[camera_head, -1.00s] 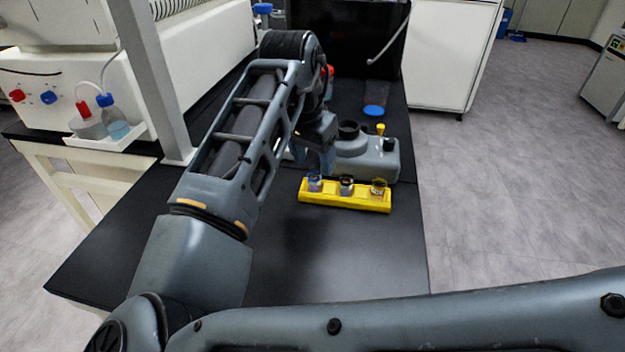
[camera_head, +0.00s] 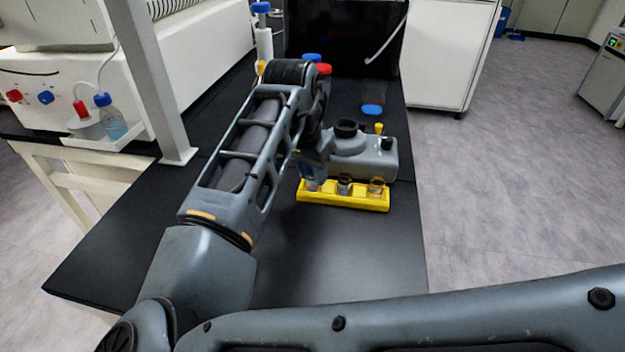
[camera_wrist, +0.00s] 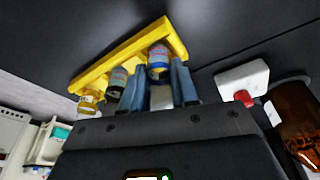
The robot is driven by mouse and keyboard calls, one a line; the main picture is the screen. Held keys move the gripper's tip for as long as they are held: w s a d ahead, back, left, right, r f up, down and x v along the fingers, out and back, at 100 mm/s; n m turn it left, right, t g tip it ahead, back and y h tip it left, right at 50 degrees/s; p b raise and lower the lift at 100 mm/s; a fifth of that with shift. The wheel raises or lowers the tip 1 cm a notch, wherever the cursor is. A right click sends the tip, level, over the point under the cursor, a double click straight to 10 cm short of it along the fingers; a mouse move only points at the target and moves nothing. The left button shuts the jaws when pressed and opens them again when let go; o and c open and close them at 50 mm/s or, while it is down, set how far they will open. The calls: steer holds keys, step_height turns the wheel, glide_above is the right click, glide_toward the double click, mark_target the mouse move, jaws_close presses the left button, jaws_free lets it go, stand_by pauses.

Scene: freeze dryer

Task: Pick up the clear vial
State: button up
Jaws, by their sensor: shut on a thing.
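A yellow rack (camera_head: 345,203) lies on the black bench with three small vials standing in a row. The clear vial (camera_head: 313,186) is at its left end in the head view and shows a blue band in the wrist view (camera_wrist: 158,58). My gripper (camera_head: 311,174) is at that vial. In the wrist view its two fingers (camera_wrist: 158,84) are on either side of the vial and shut on it. The vial is still at its place in the rack. The fingers partly hide it. A dark vial (camera_head: 345,186) and an amber vial (camera_head: 377,186) stand to its right.
A grey device (camera_head: 372,160) with a dark round opening stands just behind the rack. A grey post (camera_head: 150,85) and a tray with a blue-capped bottle (camera_head: 112,122) are to the left. The bench front is clear.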

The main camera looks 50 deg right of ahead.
jaws_close()
steer(key=shift+r, duration=0.1)
